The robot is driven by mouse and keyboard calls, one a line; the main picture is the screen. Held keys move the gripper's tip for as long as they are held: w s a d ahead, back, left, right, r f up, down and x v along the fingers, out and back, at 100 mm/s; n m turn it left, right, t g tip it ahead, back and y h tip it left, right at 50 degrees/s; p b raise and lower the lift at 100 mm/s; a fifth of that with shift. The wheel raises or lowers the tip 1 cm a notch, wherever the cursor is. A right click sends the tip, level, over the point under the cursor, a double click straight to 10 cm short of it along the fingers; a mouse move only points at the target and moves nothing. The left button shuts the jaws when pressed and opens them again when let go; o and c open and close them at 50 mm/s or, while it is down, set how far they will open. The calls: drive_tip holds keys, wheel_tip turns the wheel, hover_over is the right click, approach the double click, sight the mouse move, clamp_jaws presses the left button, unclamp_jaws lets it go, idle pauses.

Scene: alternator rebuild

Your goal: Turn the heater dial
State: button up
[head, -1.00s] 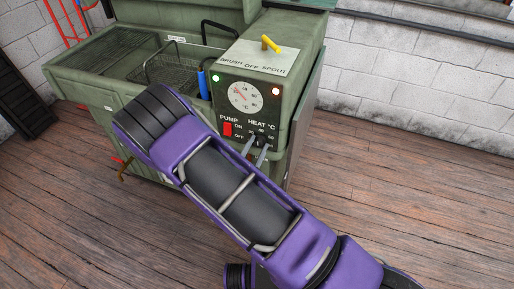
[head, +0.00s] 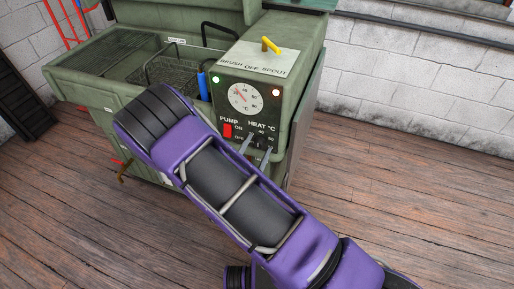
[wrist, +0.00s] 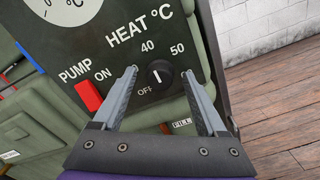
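The heater dial is a round black knob (wrist: 159,76) with a white pointer line under the HEAT °C label in the wrist view. My gripper (wrist: 159,73) is open, with one grey finger on each side of the knob and a gap showing on both sides. The left finger hides part of the scale. In the head view the knob (head: 261,141) shows small on the control panel, between the fingers of my gripper (head: 258,146).
The red PUMP switch (wrist: 89,96) is left of my left finger. The panel (head: 226,115) carries a gauge (head: 244,97), a green lamp (head: 216,79) and a red lamp (head: 276,93). A yellow lever (head: 270,45) stands on top. The wooden floor (head: 410,190) at right is clear.

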drive_tip(key=v, duration=1.7)
drive_tip(key=shift+s, duration=0.2)
